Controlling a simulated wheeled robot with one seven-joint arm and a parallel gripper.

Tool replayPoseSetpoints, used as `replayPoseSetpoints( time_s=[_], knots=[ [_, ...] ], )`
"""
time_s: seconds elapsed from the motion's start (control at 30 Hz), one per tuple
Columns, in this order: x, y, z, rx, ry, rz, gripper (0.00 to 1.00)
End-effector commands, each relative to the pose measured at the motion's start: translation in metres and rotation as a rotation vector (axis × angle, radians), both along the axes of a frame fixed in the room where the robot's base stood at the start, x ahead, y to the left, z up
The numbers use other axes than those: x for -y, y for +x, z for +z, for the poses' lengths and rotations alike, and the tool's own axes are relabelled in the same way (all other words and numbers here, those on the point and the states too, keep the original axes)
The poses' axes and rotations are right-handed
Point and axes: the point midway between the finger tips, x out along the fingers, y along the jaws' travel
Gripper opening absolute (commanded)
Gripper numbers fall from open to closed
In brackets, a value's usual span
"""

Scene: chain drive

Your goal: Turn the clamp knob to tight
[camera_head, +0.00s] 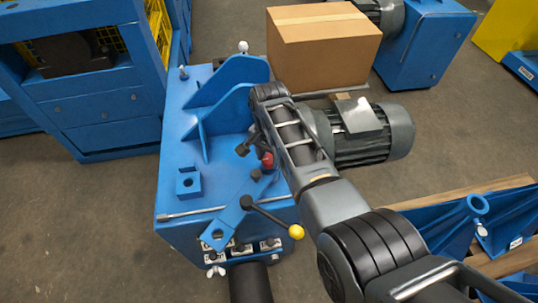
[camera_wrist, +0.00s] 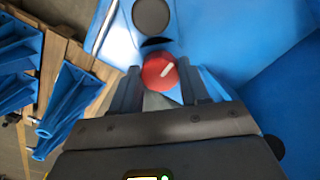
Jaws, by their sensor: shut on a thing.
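The clamp knob is a round red knob (camera_wrist: 158,72) with a white pointer line, seen in the middle of the wrist view. The line slants toward the upper right. My gripper (camera_wrist: 160,78) is shut on the knob, with one finger on its left and one on its right. In the head view the red knob (camera_head: 267,160) shows beside the upright blue plates of the blue machine base (camera_head: 186,140). My gripper (camera_head: 254,148) is at the knob there, partly hidden by my own arm. Any tight or loose marking cannot be read.
A lever with a yellow ball (camera_head: 296,232) sticks out in front of the knob. A grey motor (camera_head: 370,132) and a cardboard box (camera_head: 322,48) stand to the right and behind. Blue brackets (camera_head: 440,225) lie on wood at the right. Floor is open at left.

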Motion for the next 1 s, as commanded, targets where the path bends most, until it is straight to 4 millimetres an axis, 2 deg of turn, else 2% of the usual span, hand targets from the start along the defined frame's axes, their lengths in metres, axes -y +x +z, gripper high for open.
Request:
replayPoseSetpoints(
  time_s=[0.57, 0.6, 0.87, 1.0],
  knots=[
    [0.0000, 0.0007, 0.0005, 0.001, 0.000, -0.039, 0.15],
    [0.0000, 0.0007, 0.0005, 0.001, 0.000, -0.039, 0.46],
    [0.0000, 0.0004, 0.0003, 0.001, 0.000, -0.037, 0.71],
    [0.0000, 0.0002, 0.0002, 0.000, 0.000, -0.037, 0.71]
  ],
)
